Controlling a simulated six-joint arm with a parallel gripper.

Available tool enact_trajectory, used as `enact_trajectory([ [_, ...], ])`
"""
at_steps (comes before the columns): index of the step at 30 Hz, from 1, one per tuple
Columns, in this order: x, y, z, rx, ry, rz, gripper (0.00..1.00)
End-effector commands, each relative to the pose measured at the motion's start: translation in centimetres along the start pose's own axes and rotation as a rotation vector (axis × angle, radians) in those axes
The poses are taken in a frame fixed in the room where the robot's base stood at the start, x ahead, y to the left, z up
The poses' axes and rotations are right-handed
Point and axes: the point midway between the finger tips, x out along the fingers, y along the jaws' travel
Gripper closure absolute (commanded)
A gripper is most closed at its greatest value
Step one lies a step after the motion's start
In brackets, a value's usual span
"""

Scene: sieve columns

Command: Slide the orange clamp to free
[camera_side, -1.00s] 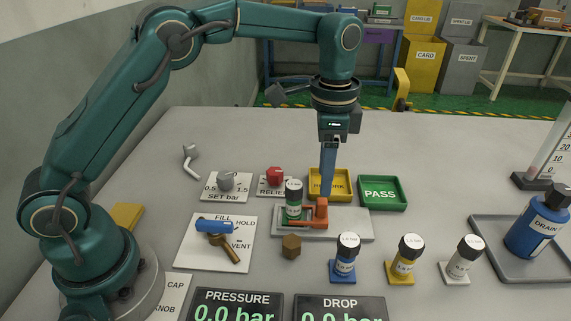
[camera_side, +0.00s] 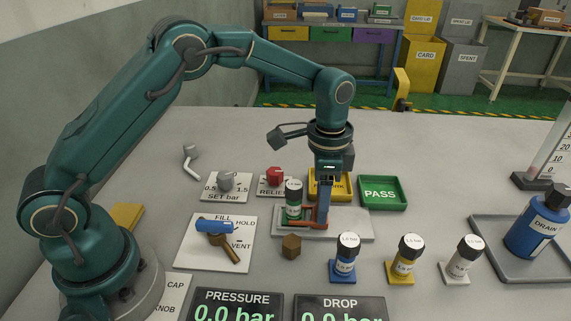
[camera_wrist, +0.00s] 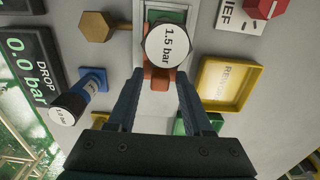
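The orange clamp (camera_wrist: 160,80) lies low on the grey base plate (camera_side: 352,231), in front of a green sieve column (camera_side: 293,205) with a white cap reading 1.5 bar (camera_wrist: 168,45). In the side view the orange clamp (camera_side: 306,225) is partly hidden by my fingers. My gripper (camera_side: 323,220) points straight down at the clamp's right end. In the wrist view my two fingers (camera_wrist: 160,75) stand apart on either side of the orange part. Contact is not clear. The cap hides part of the clamp there.
The yellow REWORK tray (camera_side: 330,197) and green PASS tray (camera_side: 383,192) stand close behind the plate. A red relief knob (camera_side: 274,175) is behind left. A brown hex knob (camera_side: 291,247) and blue, yellow and white columns (camera_side: 345,258) stand in front.

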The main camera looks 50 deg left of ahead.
Motion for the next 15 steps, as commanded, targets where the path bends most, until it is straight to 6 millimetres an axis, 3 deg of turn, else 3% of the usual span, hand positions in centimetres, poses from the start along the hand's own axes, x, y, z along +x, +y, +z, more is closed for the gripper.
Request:
enact_trajectory([
  [1,-0.01,0.0,0.0,0.0,0.0,0.0,0.7],
  [3,-0.01,0.0,0.0,0.0,0.0,0.0,0.97],
  [4,-0.01,0.0,0.0,0.0,0.0,0.0,1.0],
  [15,-0.01,-0.02,-0.61,0.0,0.0,0.0,1.0],
])
